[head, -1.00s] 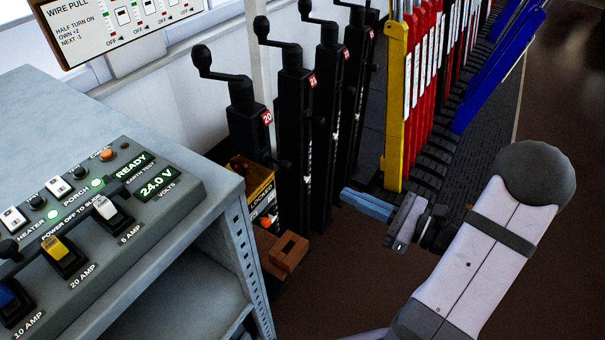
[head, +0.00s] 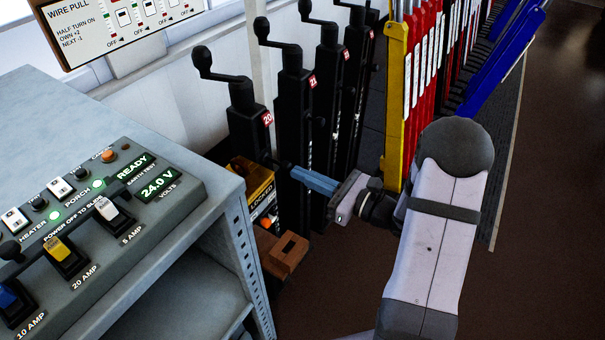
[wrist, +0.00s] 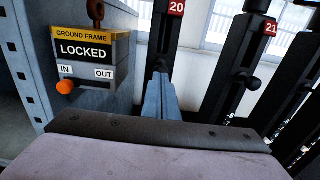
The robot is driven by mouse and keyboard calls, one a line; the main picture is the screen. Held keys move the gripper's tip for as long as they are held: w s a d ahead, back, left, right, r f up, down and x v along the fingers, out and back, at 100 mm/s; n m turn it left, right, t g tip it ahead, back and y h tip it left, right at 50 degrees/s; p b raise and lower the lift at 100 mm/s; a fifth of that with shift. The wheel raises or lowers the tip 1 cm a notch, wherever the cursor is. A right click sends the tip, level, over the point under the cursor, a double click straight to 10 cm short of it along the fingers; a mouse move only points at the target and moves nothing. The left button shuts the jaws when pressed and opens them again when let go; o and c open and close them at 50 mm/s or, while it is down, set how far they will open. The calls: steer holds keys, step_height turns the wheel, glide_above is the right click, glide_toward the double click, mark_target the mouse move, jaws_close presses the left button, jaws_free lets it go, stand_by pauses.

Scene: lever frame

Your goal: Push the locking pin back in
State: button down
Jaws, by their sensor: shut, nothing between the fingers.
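My gripper (head: 300,175) has blue fingers, shut with nothing between them. In the wrist view the fingertips (wrist: 158,80) point at the black post numbered 20 (wrist: 166,35). A small dark knob (wrist: 160,65) on that post, which may be the locking pin, shows just beyond the fingertips; I cannot tell whether they touch. A yellow-and-black box (wrist: 92,50) marked GROUND FRAME LOCKED is left of the fingers. Its orange knob (wrist: 66,87) sits under the IN label. In the head view the box (head: 258,185) is left of my gripper.
Post 21 (wrist: 238,60) with its own black knob (wrist: 253,83) stands close on the right. A grey cabinet (head: 225,215) with a switch panel is on the left. A brown block (head: 288,252) is low beside it. Yellow (head: 394,120) and red levers stand behind my arm.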

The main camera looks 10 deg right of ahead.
mark_target(290, 168)
steer(key=shift+w+a, duration=0.15)
steer(key=shift+a, duration=0.05)
stand_by(0.3)
steer(key=x, duration=0.2)
steer(key=shift+w+a+r, duration=0.15)
steer(key=shift+w+a, duration=0.15)
steer(key=shift+s+d, duration=0.25)
steer(key=shift+d, duration=0.1)
steer(key=v, duration=1.3)
steer(key=shift+s+d, duration=0.15)
steer(key=shift+s, duration=0.05)
